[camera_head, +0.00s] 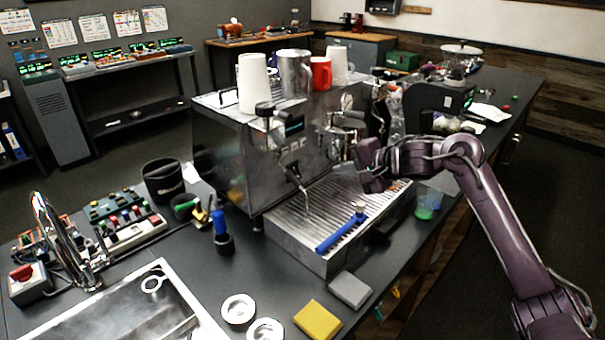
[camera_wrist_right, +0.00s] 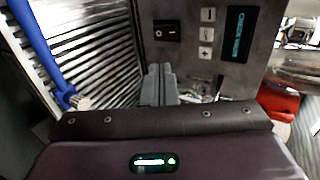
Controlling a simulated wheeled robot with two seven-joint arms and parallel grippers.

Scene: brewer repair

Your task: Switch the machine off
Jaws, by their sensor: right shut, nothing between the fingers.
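The brewing machine (camera_head: 222,150) is a large metal box on the dark counter. In the right wrist view its front panel (camera_wrist_right: 222,72) carries a black rocker switch (camera_wrist_right: 167,32), small square buttons (camera_wrist_right: 206,34) and a dark display (camera_wrist_right: 238,34) with teal lit text. My right gripper (camera_head: 372,180) is in front of the machine, over the right part of the drip tray. In the right wrist view its grey fingers (camera_wrist_right: 158,72) are together and empty, pointing towards the panel just below the switch in the picture. A gap to the switch shows. My left gripper is out of view.
A blue-handled tool (camera_head: 342,229) lies on the slatted drip tray (camera_head: 300,232). Cups stand on top of the machine, including a red mug (camera_head: 320,72).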

